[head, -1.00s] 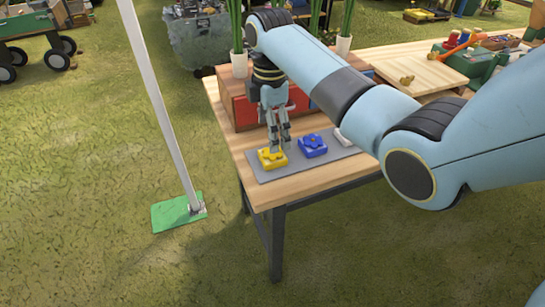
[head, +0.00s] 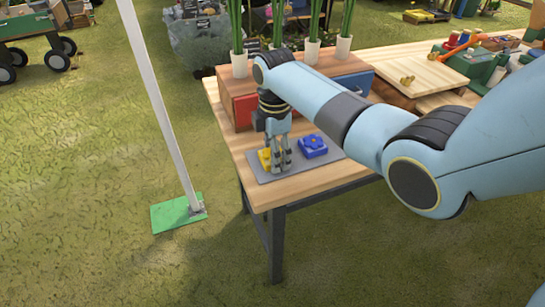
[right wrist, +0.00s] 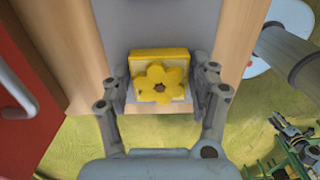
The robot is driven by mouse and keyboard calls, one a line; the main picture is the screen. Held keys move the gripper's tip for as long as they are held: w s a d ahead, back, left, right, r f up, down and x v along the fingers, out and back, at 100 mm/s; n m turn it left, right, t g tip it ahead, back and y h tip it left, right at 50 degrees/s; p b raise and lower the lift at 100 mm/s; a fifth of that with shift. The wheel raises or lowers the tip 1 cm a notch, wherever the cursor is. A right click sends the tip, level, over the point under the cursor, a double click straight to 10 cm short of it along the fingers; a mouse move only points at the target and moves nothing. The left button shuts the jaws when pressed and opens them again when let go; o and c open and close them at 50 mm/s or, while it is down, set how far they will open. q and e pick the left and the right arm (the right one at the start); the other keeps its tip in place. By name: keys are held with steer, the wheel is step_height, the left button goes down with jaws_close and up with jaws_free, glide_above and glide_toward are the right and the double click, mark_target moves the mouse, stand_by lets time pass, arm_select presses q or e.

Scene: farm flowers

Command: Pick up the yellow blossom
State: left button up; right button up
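The yellow blossom (head: 264,157) is a yellow block with a flower on top, at the left end of a grey mat (head: 268,179) on the wooden table. In the right wrist view, the yellow blossom (right wrist: 160,86) lies between the two fingers of my right gripper (right wrist: 162,80). The fingers are spread, with what looks like a small gap on each side of the block. My left gripper is not in view.
A blue blossom (head: 312,146) sits on the mat to the right, close to my right gripper. A wooden box with a red drawer (head: 243,108) and white pots (head: 239,64) stands behind. The table's front and left edges are near.

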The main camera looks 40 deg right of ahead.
steer(key=c, duration=0.7)
